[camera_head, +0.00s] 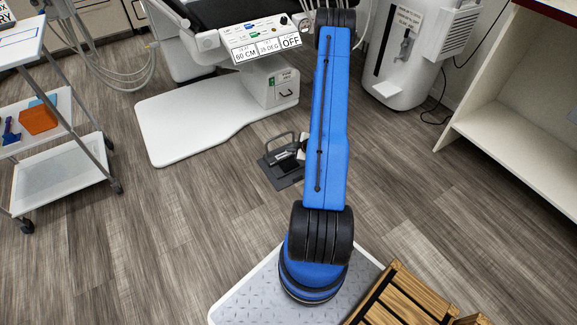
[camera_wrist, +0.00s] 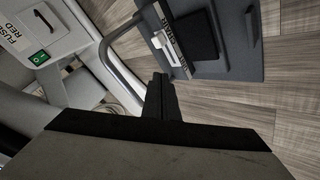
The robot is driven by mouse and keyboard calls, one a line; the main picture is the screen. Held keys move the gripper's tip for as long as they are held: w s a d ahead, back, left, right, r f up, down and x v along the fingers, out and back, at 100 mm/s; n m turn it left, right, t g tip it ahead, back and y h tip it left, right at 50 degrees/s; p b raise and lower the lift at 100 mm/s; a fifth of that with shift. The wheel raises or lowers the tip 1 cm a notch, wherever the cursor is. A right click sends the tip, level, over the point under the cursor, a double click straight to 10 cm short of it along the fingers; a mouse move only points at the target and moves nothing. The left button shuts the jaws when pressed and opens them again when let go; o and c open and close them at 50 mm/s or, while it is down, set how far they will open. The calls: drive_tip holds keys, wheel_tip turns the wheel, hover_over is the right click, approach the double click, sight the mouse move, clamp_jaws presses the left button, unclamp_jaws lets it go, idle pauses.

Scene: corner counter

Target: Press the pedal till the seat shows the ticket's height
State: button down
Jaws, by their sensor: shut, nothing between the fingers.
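The foot pedal (camera_head: 285,162) sits on the floor in front of the chair's white base, with a wire-like grey guard bar beside it. In the wrist view the black pedal pad (camera_wrist: 193,35) lies on a grey plate with a lettered strip and a white lever. My gripper (camera_wrist: 162,84) points towards the pedal, shut and empty; whether it touches the pedal I cannot tell. In the head view my blue arm mostly hides the gripper. The chair's display panel (camera_head: 262,45) reads 60 CM, 15 DEG and OFF. The dark seat (camera_head: 228,10) is cut off at the top. I cannot make out a ticket.
A white base plate (camera_head: 185,120) lies left of the pedal. A white cart (camera_head: 60,170) with an orange box (camera_head: 38,118) stands at the left. A white shelf unit (camera_head: 520,130) stands at the right, and a white machine (camera_head: 405,60) stands behind. Wooden slats (camera_head: 405,300) are at the front. Open floor lies around the pedal.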

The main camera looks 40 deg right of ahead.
sight(291, 165)
drive_tip(key=shift+f, duration=0.1)
drive_tip(key=shift+f, duration=4.3)
drive_tip(key=shift+f, duration=0.75)
drive_tip(key=shift+r, duration=0.8)
